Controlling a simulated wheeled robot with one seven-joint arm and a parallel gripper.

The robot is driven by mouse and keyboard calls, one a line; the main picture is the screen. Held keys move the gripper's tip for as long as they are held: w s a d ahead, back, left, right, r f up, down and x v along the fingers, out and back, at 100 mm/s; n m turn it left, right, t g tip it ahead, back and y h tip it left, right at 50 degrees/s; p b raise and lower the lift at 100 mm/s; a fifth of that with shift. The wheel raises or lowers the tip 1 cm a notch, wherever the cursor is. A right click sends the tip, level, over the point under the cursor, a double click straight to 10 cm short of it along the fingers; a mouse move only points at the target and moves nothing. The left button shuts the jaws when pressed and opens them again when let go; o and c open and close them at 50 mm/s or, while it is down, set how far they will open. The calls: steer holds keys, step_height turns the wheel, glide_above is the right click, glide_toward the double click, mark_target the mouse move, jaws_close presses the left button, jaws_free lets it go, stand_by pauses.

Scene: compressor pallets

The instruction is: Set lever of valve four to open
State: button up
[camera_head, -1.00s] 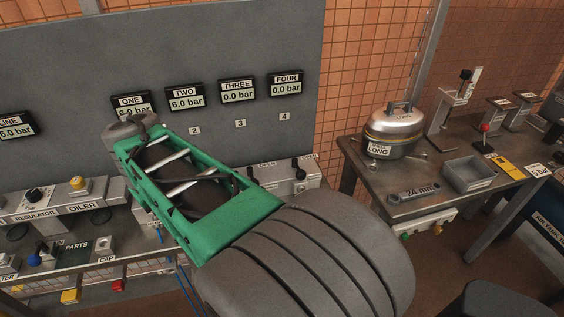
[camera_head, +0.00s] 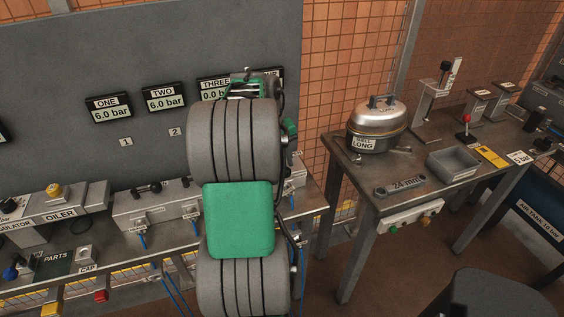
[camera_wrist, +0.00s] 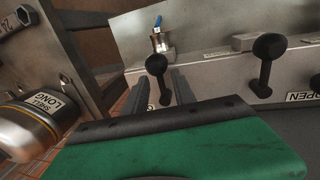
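In the wrist view, the lever of valve four (camera_wrist: 157,66), with a round black knob, stands at the end of the grey valve block. My gripper (camera_wrist: 161,78) is open, with its two dark fingers on either side of this lever's stem. I cannot tell whether they touch it. A second black lever (camera_wrist: 268,50) stands to the right, near an OPEN label (camera_wrist: 304,97). In the head view my arm hides the gripper and the lever of valve four.
Display two (camera_head: 163,97) reads 6.0 bar. In the head view, a side table (camera_head: 374,207) on the right bears a SHELL LONG pot (camera_head: 376,125), a 24 mm wrench (camera_head: 400,186) and a grey bin (camera_head: 453,163).

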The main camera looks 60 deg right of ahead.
steer(key=shift+c, duration=0.4)
steer(key=shift+f, duration=0.1)
jaws_close()
